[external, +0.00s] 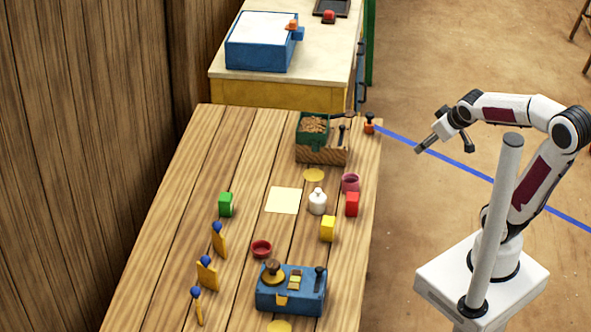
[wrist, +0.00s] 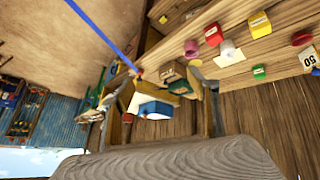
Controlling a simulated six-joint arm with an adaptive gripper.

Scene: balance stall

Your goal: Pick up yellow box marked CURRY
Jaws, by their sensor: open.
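The yellow box (external: 328,229) stands on the wooden table, left of the red box and near the table's right side. It also shows in the wrist view (wrist: 260,25) at the upper right, with a pale label too small to read. My gripper (external: 443,148) is open and empty, in the air right of the table and well apart from the box. In the wrist view its spread fingers (wrist: 157,88) frame the far end of the scene.
A red box (external: 352,204), white bottle (external: 317,203) and pink cup (external: 350,183) stand near the yellow box. A green box (external: 226,204) stands farther left. A blue balance box (external: 291,292) is in front. A blue line (external: 480,170) crosses behind my arm.

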